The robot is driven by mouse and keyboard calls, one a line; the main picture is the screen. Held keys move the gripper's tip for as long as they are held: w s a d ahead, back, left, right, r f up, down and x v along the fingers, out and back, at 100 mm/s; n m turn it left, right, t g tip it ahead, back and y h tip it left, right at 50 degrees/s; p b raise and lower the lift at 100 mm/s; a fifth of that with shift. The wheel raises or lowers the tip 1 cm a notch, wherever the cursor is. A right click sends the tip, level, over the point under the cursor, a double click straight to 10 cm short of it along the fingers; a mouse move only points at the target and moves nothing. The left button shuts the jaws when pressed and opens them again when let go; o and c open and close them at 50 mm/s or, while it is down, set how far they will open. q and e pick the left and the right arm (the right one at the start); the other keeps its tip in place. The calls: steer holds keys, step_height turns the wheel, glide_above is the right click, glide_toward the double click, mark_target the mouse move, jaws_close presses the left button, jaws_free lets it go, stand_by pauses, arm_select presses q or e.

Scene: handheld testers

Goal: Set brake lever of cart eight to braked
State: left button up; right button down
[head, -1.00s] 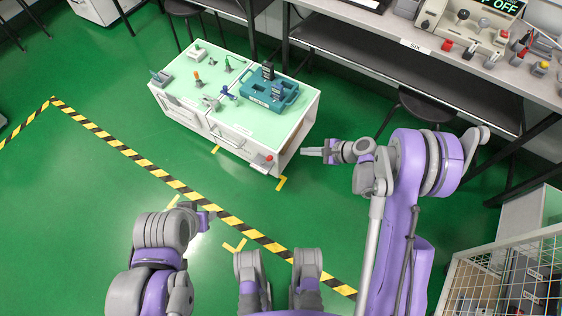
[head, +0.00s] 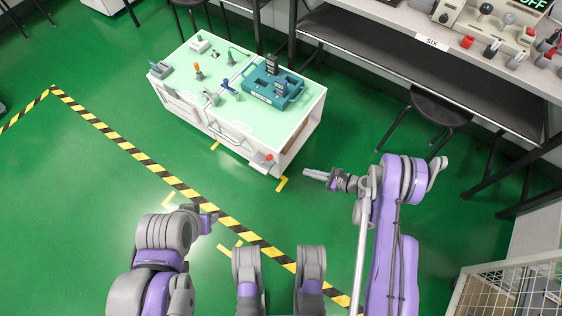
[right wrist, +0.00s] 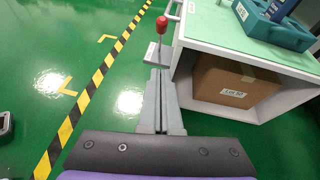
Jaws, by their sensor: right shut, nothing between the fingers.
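The cart (head: 296,139) is a white box on the green floor with a pale green top. A lever with a red knob (head: 268,157) sits at its near right corner. In the right wrist view the red knob (right wrist: 161,24) tops a thin rod rising from a pale plate beside the cart's open end. My right gripper (head: 307,173) is shut and empty, right of the lever and apart from it. In the right wrist view its fingertips (right wrist: 160,71) point toward the lever's base. My left gripper (head: 212,214) is at lower left, away from the cart; its fingers are unclear.
A blue-green case (head: 268,86) and small devices stand on the cart. A cardboard box (right wrist: 233,81) sits inside its open end. A workbench (head: 400,48), a stool (head: 440,107) and a wire crate (head: 510,288) are at right. Floor before the cart is clear, with striped tape (head: 145,160).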

steer(key=b, duration=0.2)
glide_toward(266, 160)
step_height(266, 160, down, 2)
steer(key=d, duration=0.1)
arm_select(q)
steer(key=x, duration=0.1)
steer(key=b+x, duration=0.1)
steer(key=shift+s+f, duration=0.1)
steer(key=shift+f, duration=0.2)
arm_select(e)
steer(key=w+a, duration=0.1)
steer(key=w+a+r, duration=0.1)
steer(key=a, duration=0.1)
steer(key=shift+a+r, duration=0.15)
steer(key=shift+a, duration=0.15)
